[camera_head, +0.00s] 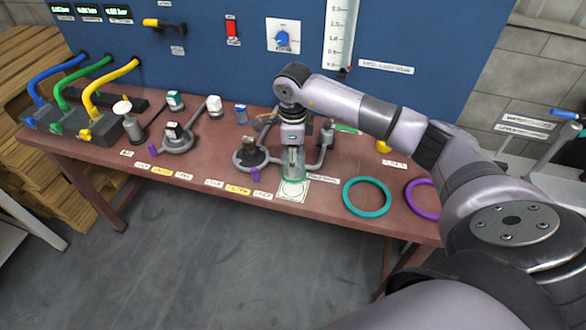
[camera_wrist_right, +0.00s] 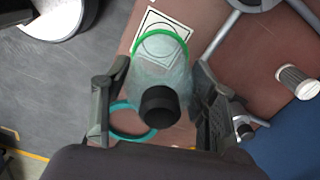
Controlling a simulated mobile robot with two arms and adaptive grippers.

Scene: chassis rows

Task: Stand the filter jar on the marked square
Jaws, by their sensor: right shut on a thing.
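The filter jar is clear, with a green rim at its lower end (camera_head: 293,178) and a black knob on top in the wrist view (camera_wrist_right: 160,106). My right gripper (camera_head: 293,146) is shut on the jar from above, and its fingers show on either side of it in the wrist view (camera_wrist_right: 155,88). The jar looks about upright. The marked square (camera_head: 291,194) is a pale outlined sheet with a circle, also seen in the wrist view (camera_wrist_right: 178,22). The jar's green rim overlaps part of the square; I cannot tell whether it touches down. My left gripper is out of view.
A metal stand (camera_head: 324,150) is close to the right of the jar, and a dark round base (camera_head: 250,156) close to the left. A teal ring (camera_head: 366,196) and a purple ring (camera_head: 421,197) lie to the right. The table's front edge is close to the square.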

